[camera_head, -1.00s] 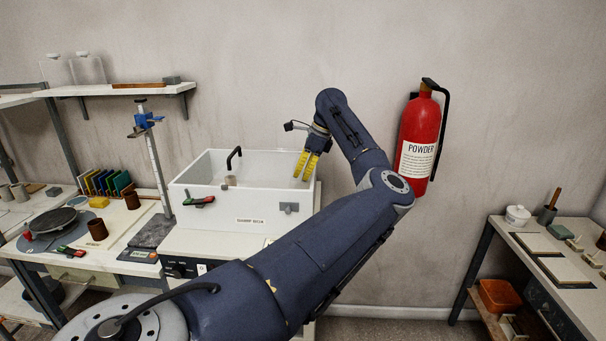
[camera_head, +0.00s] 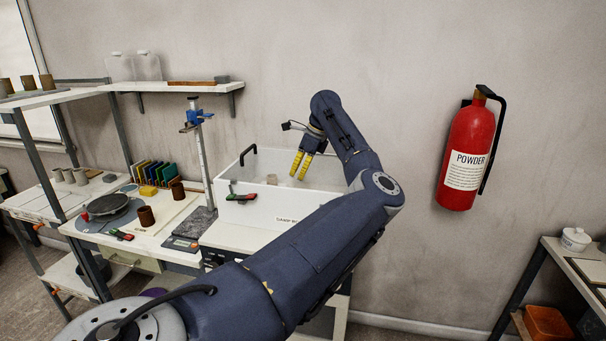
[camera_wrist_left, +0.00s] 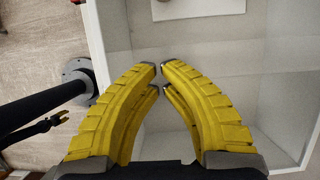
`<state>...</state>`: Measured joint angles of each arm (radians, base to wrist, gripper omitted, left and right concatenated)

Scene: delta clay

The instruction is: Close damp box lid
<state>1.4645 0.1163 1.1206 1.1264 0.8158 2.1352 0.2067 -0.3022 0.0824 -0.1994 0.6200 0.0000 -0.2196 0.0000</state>
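The damp box (camera_head: 262,213) is a white open-topped bin with a label on its front. A black bent handle (camera_head: 248,154) stands at its back left; I cannot make out the lid's panel. My left gripper (camera_head: 301,170), with yellow ribbed fingers, is over the box, right of the handle, and points down. In the left wrist view its fingertips (camera_wrist_left: 159,68) almost meet, with nothing between them. The box's white wall (camera_wrist_left: 92,28) and a dark rod with a round flange (camera_wrist_left: 75,82), apart from the fingers, show there too. My right gripper is not in view.
A height gauge (camera_head: 203,160) stands left of the box, beside a bench with a turntable (camera_head: 108,207). A red extinguisher (camera_head: 468,160) hangs on the right wall. My left arm hides the box's front right.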

